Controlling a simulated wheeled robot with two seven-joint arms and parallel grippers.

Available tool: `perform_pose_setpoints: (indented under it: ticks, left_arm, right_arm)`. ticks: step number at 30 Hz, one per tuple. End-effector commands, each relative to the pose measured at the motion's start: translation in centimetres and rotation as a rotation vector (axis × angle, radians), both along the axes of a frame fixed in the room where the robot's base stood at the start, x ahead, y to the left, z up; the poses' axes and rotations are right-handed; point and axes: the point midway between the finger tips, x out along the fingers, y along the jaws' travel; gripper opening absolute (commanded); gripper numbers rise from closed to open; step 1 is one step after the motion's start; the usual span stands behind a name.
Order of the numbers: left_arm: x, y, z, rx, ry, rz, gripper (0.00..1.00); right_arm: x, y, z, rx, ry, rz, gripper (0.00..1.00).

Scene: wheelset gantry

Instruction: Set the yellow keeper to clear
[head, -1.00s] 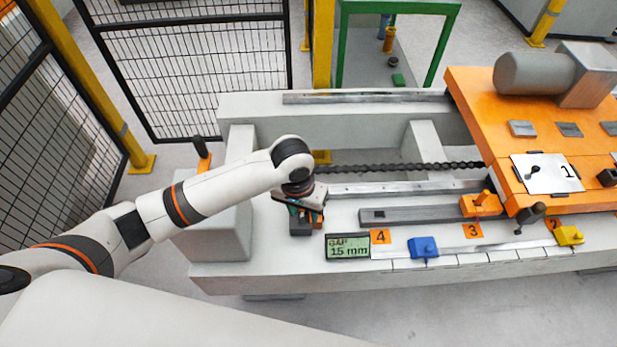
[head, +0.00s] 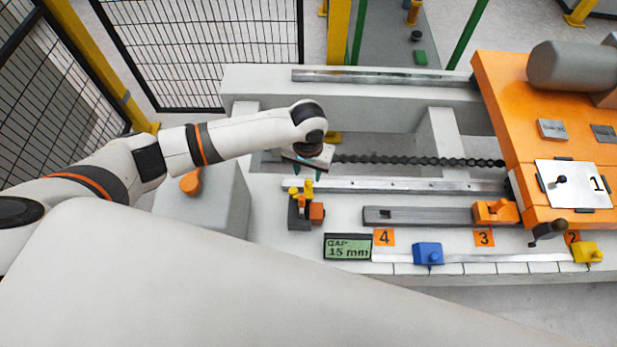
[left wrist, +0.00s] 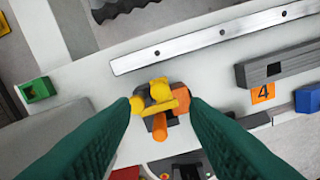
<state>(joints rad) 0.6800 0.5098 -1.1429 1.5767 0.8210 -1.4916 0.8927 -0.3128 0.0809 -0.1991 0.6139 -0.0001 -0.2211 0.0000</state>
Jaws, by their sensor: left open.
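The yellow keeper (head: 302,190) sits on a small dark block with an orange part, left of the gap display. In the left wrist view the keeper (left wrist: 165,97) shows as a yellow piece with rounded knobs and an orange peg below it. My left gripper (head: 308,172) is just above and behind the keeper in the head view. It is open, with its two green fingers spread either side of the keeper in the left wrist view, and holds nothing. Whether the fingers touch the block cannot be told. My right gripper is not in view.
The gap display (head: 347,247) reads 15 mm. A blue block (head: 428,254) and a yellow block (head: 587,253) sit along the front scale. An orange slider (head: 495,212) is on a grey rail. The orange carriage (head: 500,110) stands at the right. A chain runs behind.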

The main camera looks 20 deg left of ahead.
Motion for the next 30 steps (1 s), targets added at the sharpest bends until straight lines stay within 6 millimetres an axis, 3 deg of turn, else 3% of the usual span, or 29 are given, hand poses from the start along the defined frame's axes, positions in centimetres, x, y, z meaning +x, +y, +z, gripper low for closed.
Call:
perform_pose_setpoints:
  ticks: [3,9,20,28,30]
  left_arm:
    - [0.0,0.0,-2.4,0.001,0.002,0.0,0.42]
    - [0.0,0.0,-4.6,0.0,0.001,-0.001,0.42]
    - [0.0,0.0,-5.1,-0.001,-0.001,-0.001,0.42]
    - [0.0,0.0,-5.1,-0.001,-0.001,-0.001,0.01]
    - [0.0,0.0,-5.1,0.0,0.0,-0.001,0.0]
  right_arm:
    - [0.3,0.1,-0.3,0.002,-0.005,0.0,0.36]
    - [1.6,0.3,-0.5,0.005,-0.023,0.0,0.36]
    - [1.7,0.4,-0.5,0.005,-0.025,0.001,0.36]
    - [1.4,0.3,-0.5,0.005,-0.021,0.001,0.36]
    - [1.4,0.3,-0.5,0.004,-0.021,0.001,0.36]
